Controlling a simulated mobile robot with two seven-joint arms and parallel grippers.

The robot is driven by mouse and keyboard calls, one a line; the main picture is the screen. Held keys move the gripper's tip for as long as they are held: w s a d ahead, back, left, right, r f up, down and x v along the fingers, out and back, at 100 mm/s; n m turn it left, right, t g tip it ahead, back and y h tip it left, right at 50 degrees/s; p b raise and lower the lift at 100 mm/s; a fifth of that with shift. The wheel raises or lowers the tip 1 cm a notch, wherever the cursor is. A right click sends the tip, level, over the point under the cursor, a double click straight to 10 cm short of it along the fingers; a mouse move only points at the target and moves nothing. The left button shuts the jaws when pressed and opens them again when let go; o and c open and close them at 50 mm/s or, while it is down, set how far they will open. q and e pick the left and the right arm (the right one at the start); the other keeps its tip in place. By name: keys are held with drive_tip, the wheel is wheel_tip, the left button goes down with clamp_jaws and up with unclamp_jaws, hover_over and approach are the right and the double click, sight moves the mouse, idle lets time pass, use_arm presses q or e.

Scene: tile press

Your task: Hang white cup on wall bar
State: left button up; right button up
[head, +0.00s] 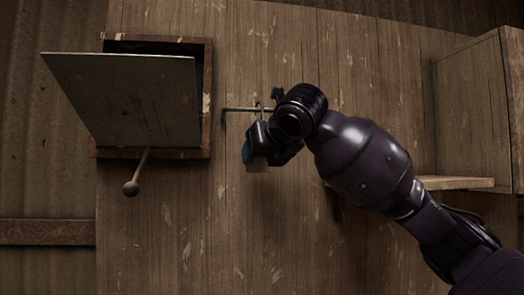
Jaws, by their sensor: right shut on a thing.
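The wall bar (238,109) is a thin dark rod on the wooden wall, left of the picture's middle. My right gripper (257,147) is at the bar's right part, just below it, and is shut on the white cup. The cup itself is hidden behind the gripper and wrist, so its tilt cannot be told. A small thin loop shows at the bar just above the gripper; whether it is the cup's handle, and whether it is around the bar, I cannot tell. My left gripper is out of view.
A wooden-framed box (207,100) with a tilted grey panel (130,98) and a ball-ended lever (131,188) is on the wall at left. A wooden shelf (458,183) and cabinet (475,105) stand at right. The wall below the bar is clear.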

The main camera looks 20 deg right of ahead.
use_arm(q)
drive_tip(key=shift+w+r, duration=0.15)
use_arm(e)
drive_tip(key=shift+f, duration=0.2)
drive_tip(key=o, duration=1.1)
drive_tip(key=shift+c, duration=0.2)
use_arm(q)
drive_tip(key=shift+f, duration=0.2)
use_arm(e)
drive_tip(key=shift+s+r, duration=0.2)
drive_tip(key=shift+s, duration=0.25)
use_arm(q)
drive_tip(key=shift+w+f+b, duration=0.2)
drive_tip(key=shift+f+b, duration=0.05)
drive_tip(key=shift+b, duration=0.55)
use_arm(e)
drive_tip(key=v, duration=1)
drive_tip(key=shift+f, duration=0.1)
